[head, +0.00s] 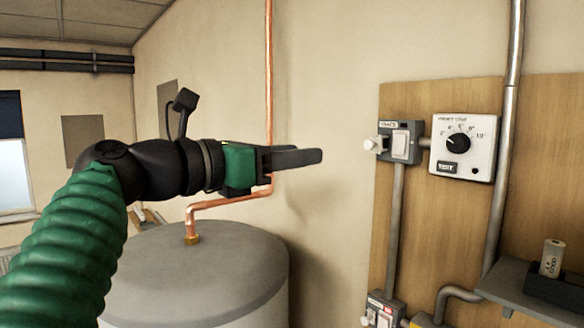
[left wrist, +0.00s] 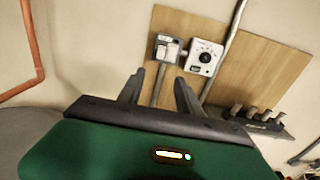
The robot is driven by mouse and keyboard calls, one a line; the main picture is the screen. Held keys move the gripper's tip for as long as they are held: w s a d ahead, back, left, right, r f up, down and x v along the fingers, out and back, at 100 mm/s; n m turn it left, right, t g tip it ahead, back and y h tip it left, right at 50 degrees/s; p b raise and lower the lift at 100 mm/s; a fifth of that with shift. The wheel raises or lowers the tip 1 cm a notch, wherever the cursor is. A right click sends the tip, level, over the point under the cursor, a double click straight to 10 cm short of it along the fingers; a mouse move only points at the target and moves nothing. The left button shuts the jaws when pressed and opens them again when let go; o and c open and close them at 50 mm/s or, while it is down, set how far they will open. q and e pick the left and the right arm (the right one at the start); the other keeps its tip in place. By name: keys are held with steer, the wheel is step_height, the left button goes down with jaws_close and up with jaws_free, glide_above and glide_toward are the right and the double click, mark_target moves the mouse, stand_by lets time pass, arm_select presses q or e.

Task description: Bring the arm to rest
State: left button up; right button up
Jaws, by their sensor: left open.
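My left arm comes in from the left in the head view, in a green ribbed sleeve. Its gripper (head: 298,158) is stretched out level in front of the wall, above the grey tank and left of the switch box. In the left wrist view the two dark fingers of the left gripper (left wrist: 158,92) stand apart with nothing between them. The switch box and dial lie beyond the fingertips, apart from them. My right gripper is not in view.
A grey tank (head: 205,262) with a copper pipe (head: 230,200) stands below the arm. A wooden board (head: 440,220) carries a switch box (head: 401,143), a white dial box (head: 463,147) and conduit. A shelf (head: 515,285) holding a small cylinder (head: 551,258) juts out at lower right.

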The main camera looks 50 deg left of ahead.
arm_select(q)
steer(key=shift+w, duration=0.1)
steer(key=shift+a, duration=0.1)
steer(key=w+d+f+m+g+b, duration=0.2)
steer(key=w+f+m+g+b, duration=0.15)
steer(key=f, duration=1.15)
steer(key=w+d+f+m+g+b, duration=0.1)
steer(key=w+f+m+g+b, duration=0.2)
steer(key=f, duration=1.2)
steer(key=w+d+f+m+g+b, duration=0.25)
steer(key=w+f+m, duration=0.25)
steer(key=f, duration=0.9)
steer(key=s+d+f+m+g+b, duration=0.2)
steer(key=f+m, duration=0.6)
steer(key=f, duration=0.5)
steer(key=s+d+f+m+g+b, duration=0.2)
steer(key=s+d+f+m+b, duration=0.2)
steer(key=f, duration=0.9)
steer(key=s+d+f+m+g+y+b, duration=0.1)
steer(key=s+d+f+m+b, duration=0.3)
steer(key=f, duration=1)
steer(key=s+d+m+g, duration=0.1)
steer(key=s+d+m, duration=0.2)
steer(key=s+m, duration=0.2)
steer(key=shift+s+m, duration=0.3)
steer(key=shift+m, duration=1.05)
steer(key=shift+a, duration=0.1)
